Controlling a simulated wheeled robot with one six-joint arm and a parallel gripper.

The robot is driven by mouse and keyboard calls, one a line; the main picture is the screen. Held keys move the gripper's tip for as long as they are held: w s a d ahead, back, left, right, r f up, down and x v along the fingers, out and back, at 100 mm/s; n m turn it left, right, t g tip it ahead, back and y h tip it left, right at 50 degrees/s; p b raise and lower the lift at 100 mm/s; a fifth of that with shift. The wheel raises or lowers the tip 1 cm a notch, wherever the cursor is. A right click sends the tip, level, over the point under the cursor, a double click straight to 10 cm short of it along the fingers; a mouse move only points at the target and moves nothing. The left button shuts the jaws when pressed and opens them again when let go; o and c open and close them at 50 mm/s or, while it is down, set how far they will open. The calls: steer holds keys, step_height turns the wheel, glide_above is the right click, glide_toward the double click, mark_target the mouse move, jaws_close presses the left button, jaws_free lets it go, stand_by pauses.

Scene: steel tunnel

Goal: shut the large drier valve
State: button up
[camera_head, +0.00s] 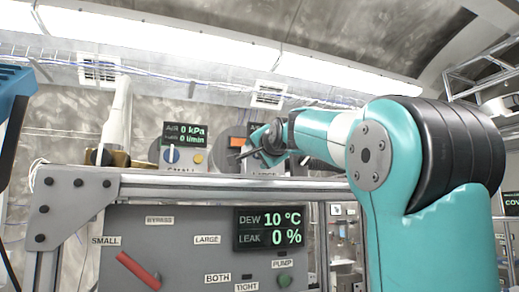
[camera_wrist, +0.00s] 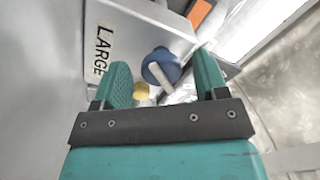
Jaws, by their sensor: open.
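The drier unit labelled LARGE (camera_wrist: 122,20) is a grey box in the wrist view. A round blue knob with a pale bar handle (camera_wrist: 165,58) sits on its face, beyond and between my open fingertips. In the wrist view my gripper (camera_wrist: 163,72) has its two teal fingers apart, with nothing held. I cannot tell whether a finger touches the knob. A yellow button (camera_wrist: 142,91) is partly hidden by the left finger. In the head view my gripper (camera_head: 256,144) is in front of the LARGE unit and hides its knob and most of its label.
The SMALL unit (camera_head: 184,146) stands to the left, with its own blue knob (camera_head: 171,154) and yellow button. Below the shelf edge (camera_head: 230,186) is a panel with a red lever (camera_head: 137,270), a green pump button (camera_head: 285,280) and a display (camera_head: 269,228) reading DEW 10 °C, LEAK 0 %.

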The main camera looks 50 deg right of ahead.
steer(key=c, duration=0.9)
steer(key=shift+c, duration=0.2)
